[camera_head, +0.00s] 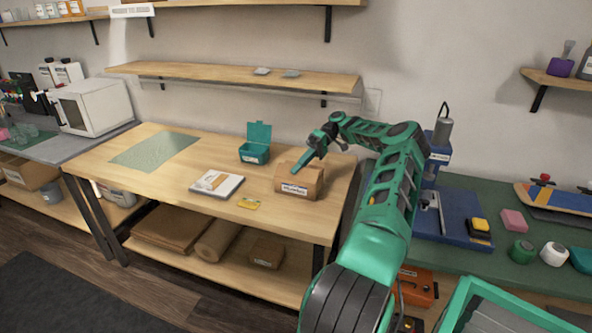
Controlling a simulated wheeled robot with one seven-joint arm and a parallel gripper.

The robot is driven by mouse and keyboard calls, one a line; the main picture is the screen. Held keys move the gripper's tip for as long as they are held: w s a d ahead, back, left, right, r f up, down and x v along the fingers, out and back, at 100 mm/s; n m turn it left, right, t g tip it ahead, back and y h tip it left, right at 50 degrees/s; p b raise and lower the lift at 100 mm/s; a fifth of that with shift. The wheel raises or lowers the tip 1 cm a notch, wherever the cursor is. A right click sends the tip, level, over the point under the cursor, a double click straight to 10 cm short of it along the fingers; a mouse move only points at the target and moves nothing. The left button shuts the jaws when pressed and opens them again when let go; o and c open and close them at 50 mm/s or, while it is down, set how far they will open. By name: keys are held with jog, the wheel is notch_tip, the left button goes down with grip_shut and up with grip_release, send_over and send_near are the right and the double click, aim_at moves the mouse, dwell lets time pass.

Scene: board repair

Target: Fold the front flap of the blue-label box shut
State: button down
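A brown cardboard box (311,184) stands near the right end of the wooden workbench. A pale label with dark marks (294,189) is on its front; its colour is too small to be sure of. My gripper (300,163) reaches in from the right, with its green fingers slanting down to the left over the box top. I cannot tell whether they touch the box or whether the gripper is open. The arm and fingers cover part of the box top, and the state of the flaps is unclear.
A teal bin with its lid raised (254,154) stands just left of the box. A blue machine (455,220) stands on the green bench to the right.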

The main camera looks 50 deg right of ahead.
jog(key=c, duration=2.5)
grip_release()
jog(key=o, duration=0.5)
jog(key=shift+v, duration=3.75)
jog(key=shift+w+f, duration=0.1)
